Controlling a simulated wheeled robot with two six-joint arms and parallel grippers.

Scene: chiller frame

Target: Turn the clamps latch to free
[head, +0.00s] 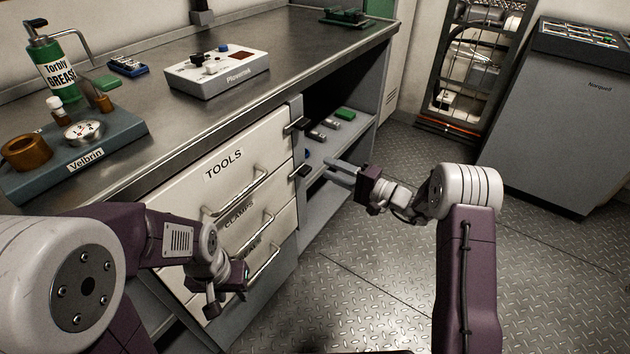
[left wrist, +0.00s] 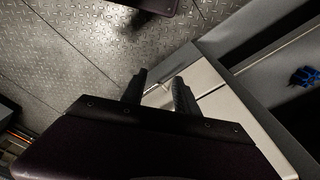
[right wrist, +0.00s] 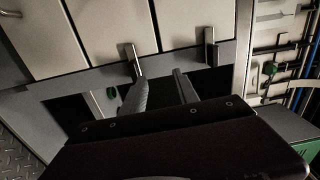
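The clamps latch (head: 300,171) is a small dark bar on the cabinet's right-hand frame beside the CLAMPS drawer (head: 238,226). In the right wrist view, the latch (right wrist: 133,62) lies across the seam between drawer front and frame. My right gripper (head: 328,169) is open and empty, just right of the latch. In its wrist view, the fingers (right wrist: 160,82) are apart, the left fingertip close to the latch; touching cannot be told. My left gripper (head: 226,290) is open in front of the lower drawers; its wrist view shows spread fingers (left wrist: 160,80).
A similar latch (head: 297,125) sits above, beside the TOOLS drawer (head: 210,175). Drawer handles (head: 262,262) stick out near my left gripper. Open shelves (head: 335,195) hold small items right of the drawers. The metal floor (head: 375,280) is clear.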

